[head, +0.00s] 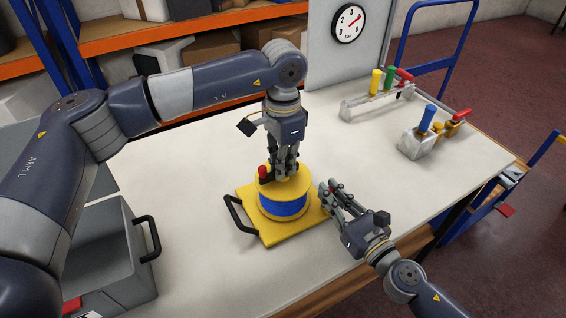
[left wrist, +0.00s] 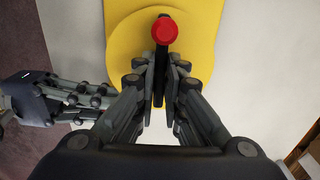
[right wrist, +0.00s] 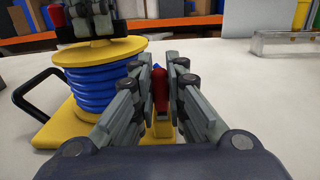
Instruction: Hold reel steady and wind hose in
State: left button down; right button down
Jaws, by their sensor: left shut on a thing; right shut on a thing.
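The yellow reel (head: 284,184) with blue hose (head: 284,205) wound on it stands on a yellow base plate (head: 252,231) on the table. It also shows in the right wrist view (right wrist: 97,52). Its crank has a red knob (head: 263,171), seen from above in the left wrist view (left wrist: 165,31). My left gripper (head: 286,172) points down over the reel, shut on the crank's black arm beside the knob. My right gripper (head: 331,188) is low at the base plate's right side.
A black handle (head: 236,214) sticks out from the base plate's left side. A grey case (head: 113,250) stands at the left. A clear rack (head: 362,105) with coloured handles and a metal block (head: 415,144) stand at the back right. The white table (head: 190,165) is otherwise mostly clear.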

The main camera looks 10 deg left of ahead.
pick_arm(q)
jog(key=shift+w, duration=0.1)
pick_arm(e)
jog(key=shift+d+f, duration=0.1)
pick_arm(q)
jog(key=c, duration=1.7)
grip_release()
jog(key=shift+r, duration=0.1)
notch_tip(320, 180, up, 7)
jog(key=shift+r, duration=0.2)
pick_arm(e)
jog(key=c, duration=1.5)
grip_release()
jog(key=shift+c, duration=0.2)
